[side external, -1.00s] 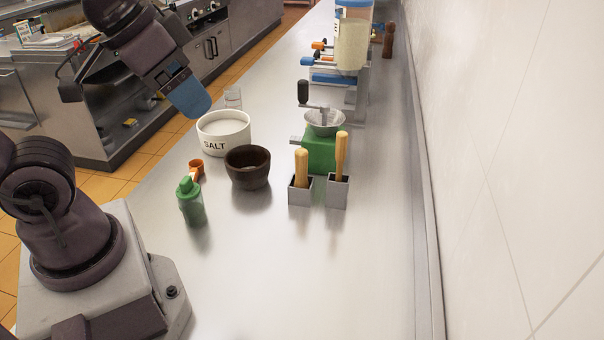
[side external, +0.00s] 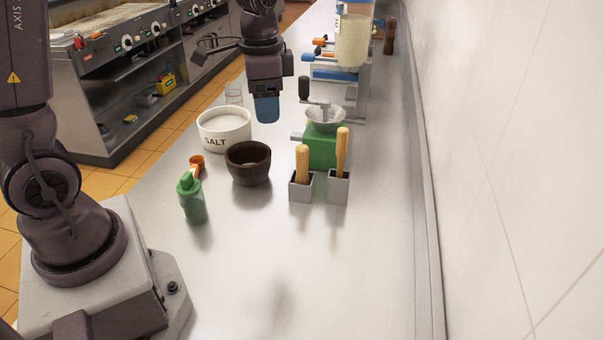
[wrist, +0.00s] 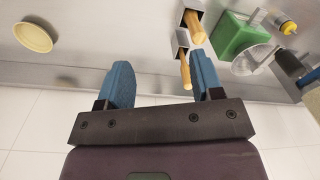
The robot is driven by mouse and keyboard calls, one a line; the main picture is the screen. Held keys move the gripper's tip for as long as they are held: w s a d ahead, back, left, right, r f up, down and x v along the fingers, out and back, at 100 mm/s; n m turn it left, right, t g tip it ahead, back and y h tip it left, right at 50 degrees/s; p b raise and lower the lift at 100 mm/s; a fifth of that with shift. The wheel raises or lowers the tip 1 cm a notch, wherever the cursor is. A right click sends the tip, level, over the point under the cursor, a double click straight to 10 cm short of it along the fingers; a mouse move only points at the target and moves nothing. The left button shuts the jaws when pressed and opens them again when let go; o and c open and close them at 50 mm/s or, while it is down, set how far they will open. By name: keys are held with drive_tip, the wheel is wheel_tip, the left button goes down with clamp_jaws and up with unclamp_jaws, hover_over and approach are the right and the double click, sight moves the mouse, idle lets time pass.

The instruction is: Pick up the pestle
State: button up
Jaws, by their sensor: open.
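Two light wooden handles stand upright in small grey square holders: a left one (side external: 302,165) and a right one (side external: 342,150). Either may be the pestle; their lower ends are hidden in the left holder (side external: 300,192) and the right holder (side external: 338,190). A dark brown bowl (side external: 248,172), like a mortar, stands to their left. My gripper (side external: 267,110) hangs above the counter, beyond the brown bowl and apart from both handles. In the wrist view its blue fingers (wrist: 161,62) are spread and empty. One handle (wrist: 186,74) shows near the right finger, another (wrist: 195,28) farther up.
A green grinder with a metal hopper (side external: 324,122) stands right behind the holders. A white salt pot (side external: 224,140) and a green bottle (side external: 191,202) stand on the left. The wall (side external: 510,180) runs along the right. The near counter (side external: 320,285) is clear.

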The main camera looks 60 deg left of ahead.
sight(302, 159)
drive_tip(key=w+a+f+m, duration=0.1)
drive_tip(key=w+m, duration=0.2)
drive_tip(key=w+a+f+m, duration=0.1)
drive_tip(key=w+f+m, duration=0.1)
drive_tip(key=w+m, duration=0.1)
drive_tip(key=w+a+f+m, duration=0.2)
drive_tip(key=w+m, duration=0.1)
drive_tip(key=m, duration=0.2)
drive_tip(key=shift+w+f, duration=0.25)
drive_tip(key=shift+w, duration=0.15)
drive_tip(key=shift+m, duration=1.1)
wheel_tip(302, 159, down, 13)
drive_tip(key=shift+s+d, duration=0.1)
drive_tip(key=c, duration=1)
